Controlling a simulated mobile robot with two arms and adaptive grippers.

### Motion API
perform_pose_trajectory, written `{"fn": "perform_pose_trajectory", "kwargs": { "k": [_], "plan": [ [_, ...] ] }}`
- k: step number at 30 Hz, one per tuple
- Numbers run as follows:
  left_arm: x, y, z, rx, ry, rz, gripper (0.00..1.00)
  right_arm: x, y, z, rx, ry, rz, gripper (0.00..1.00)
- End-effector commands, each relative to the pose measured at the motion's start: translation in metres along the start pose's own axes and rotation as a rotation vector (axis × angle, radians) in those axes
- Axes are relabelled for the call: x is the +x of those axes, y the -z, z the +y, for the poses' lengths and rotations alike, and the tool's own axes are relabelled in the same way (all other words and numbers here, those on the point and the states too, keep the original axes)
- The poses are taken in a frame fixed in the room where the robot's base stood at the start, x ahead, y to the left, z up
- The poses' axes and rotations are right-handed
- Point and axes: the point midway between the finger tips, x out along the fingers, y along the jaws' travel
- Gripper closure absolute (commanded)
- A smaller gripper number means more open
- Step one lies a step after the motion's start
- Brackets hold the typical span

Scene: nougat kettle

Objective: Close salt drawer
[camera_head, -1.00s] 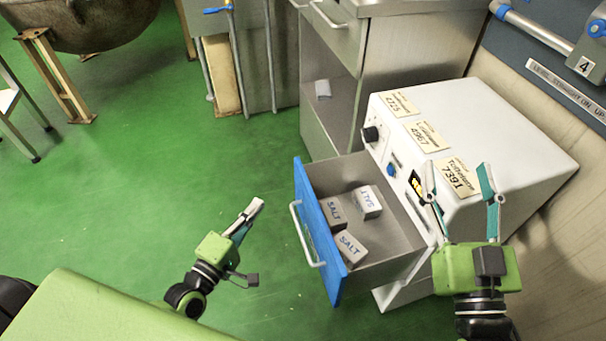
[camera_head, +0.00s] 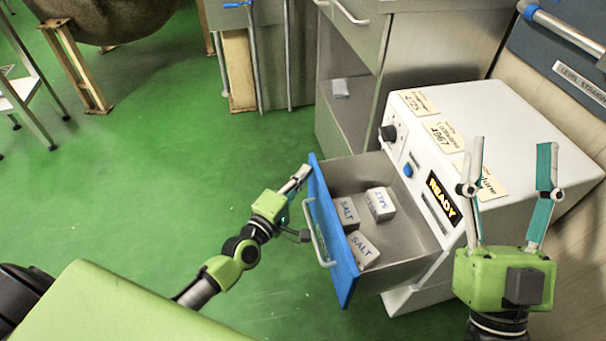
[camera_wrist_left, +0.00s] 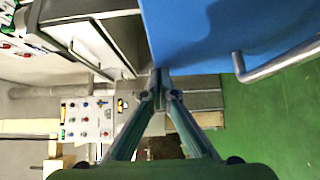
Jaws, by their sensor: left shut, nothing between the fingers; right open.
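The salt drawer (camera_head: 405,257) is pulled out of the white machine (camera_head: 470,130). Its blue front (camera_head: 333,240) carries a silver bar handle (camera_head: 318,234). Several grey blocks marked SALT (camera_head: 380,204) lie inside. My left gripper (camera_head: 303,172) is shut and empty, at the far end of the blue front, on its outer side. In the left wrist view the shut fingertips (camera_wrist_left: 160,76) lie beside the blue front (camera_wrist_left: 215,35), with the handle (camera_wrist_left: 275,65) to the right. I cannot tell whether they touch the front. My right gripper (camera_head: 508,165) is open and empty, above the machine.
A steel cabinet (camera_head: 400,60) with an open lower compartment stands behind the machine. A large kettle (camera_head: 100,15) on legs is at the far left. The green floor (camera_head: 170,170) left of the drawer is clear.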

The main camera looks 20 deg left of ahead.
Motion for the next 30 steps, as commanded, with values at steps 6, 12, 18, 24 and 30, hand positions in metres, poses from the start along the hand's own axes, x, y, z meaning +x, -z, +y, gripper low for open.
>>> {"fn": "perform_pose_trajectory", "kwargs": {
  "k": [6, 12, 18, 24, 30],
  "plan": [
    [0.000, 0.000, 0.000, 0.001, 0.000, 0.000, 1.00, 0.000, 0.000, 0.000, 0.000, 0.000, 0.000, 0.44],
    [0.004, -0.004, 0.001, -0.001, -0.001, 0.000, 1.00, 0.001, -0.002, 0.000, 0.000, 0.000, -0.012, 0.44],
    [0.024, -0.023, 0.003, -0.004, -0.004, 0.000, 1.00, -0.001, -0.026, 0.003, -0.005, -0.006, -0.133, 0.44],
    [0.055, -0.056, 0.003, -0.005, -0.003, -0.001, 1.00, -0.005, -0.050, 0.006, -0.010, -0.010, -0.246, 0.44],
    [0.085, -0.086, 0.001, -0.004, -0.002, -0.002, 1.00, -0.006, -0.051, 0.006, -0.010, -0.010, -0.246, 0.44]
  ]
}}
